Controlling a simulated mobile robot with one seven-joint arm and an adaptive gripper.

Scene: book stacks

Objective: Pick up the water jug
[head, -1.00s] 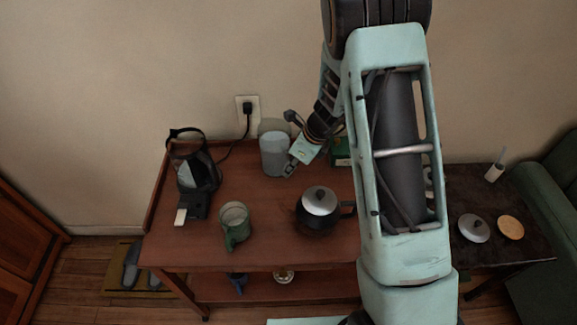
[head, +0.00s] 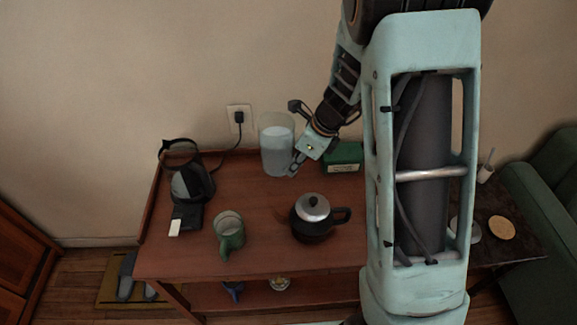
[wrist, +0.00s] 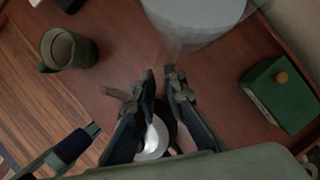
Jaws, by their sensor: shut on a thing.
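The water jug (head: 277,150) is a clear, pale vessel near the back of the wooden table in the head view. It looks upright and seems raised a little off the tabletop. Its pale body (wrist: 195,12) fills the top of the wrist view. My gripper (head: 297,165) is at the jug's right side, shut on its handle, which is see-through and hard to make out. In the wrist view my gripper's fingertips (wrist: 160,73) are close together just below the jug body.
On the table (head: 265,220) stand a dark kettle (head: 312,222), a green mug (head: 229,232), a coffee maker (head: 188,178) at the left and a green box (head: 343,158) right of the jug. A wall outlet (head: 239,118) is behind.

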